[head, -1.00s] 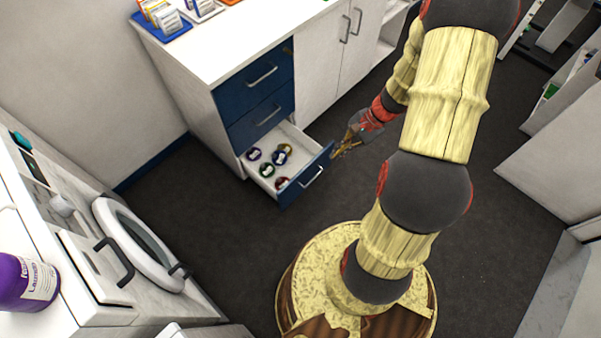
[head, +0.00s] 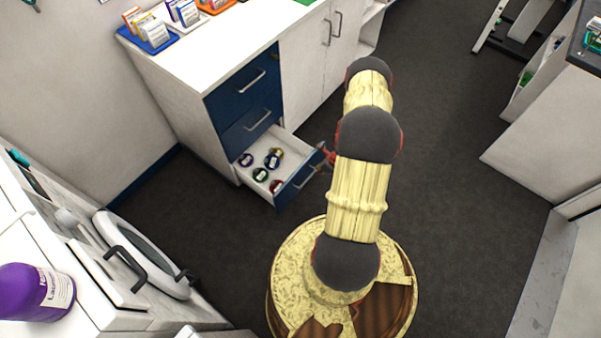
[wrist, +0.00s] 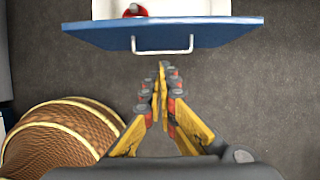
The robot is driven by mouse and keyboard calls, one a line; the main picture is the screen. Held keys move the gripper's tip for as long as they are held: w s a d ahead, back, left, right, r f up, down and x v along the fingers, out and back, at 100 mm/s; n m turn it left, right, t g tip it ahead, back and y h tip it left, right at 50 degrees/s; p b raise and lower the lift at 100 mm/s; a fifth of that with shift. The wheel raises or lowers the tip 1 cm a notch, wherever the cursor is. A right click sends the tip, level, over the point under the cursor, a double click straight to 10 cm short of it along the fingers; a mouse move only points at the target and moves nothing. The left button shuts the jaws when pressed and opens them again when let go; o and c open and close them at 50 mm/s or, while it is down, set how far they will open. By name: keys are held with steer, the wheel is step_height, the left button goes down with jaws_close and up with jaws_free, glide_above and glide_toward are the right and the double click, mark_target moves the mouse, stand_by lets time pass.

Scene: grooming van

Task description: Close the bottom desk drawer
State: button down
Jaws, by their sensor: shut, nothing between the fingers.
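The bottom desk drawer (head: 298,184) is pulled out of the white desk and has a blue front with a silver handle. Several round coloured tins lie inside it. In the wrist view, the drawer's blue front (wrist: 100,36) spans the top, with its handle (wrist: 162,51) facing me. My gripper (wrist: 162,66) is shut and empty, its fingertips pointing at the middle of the drawer front, just below the handle in the picture. I cannot tell whether they touch it. In the head view my gripper is mostly hidden behind my arm, close to the drawer's right end.
Two blue drawers (head: 243,90) above are shut. The white desk top (head: 210,50) holds boxes on trays. A white washer-like machine (head: 140,255) with a purple bottle (head: 35,292) stands at left. Dark floor (head: 440,190) is clear on the right.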

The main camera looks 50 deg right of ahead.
steer(key=shift+w+a+f+b, duration=0.1)
steer(key=shift+w+f+b, duration=0.65)
steer(key=shift+w+f, duration=0.65)
steer(key=shift+w+a+f+b, duration=0.1)
steer(key=shift+w+f+b, duration=0.85)
steer(key=shift+f, duration=0.8)
steer(key=shift+w+a+f+b, duration=0.1)
steer(key=shift+w+f+b, duration=0.5)
steer(key=shift+w+f, duration=0.85)
steer(key=shift+s+f, duration=0.1)
steer(key=shift+s, duration=0.05)
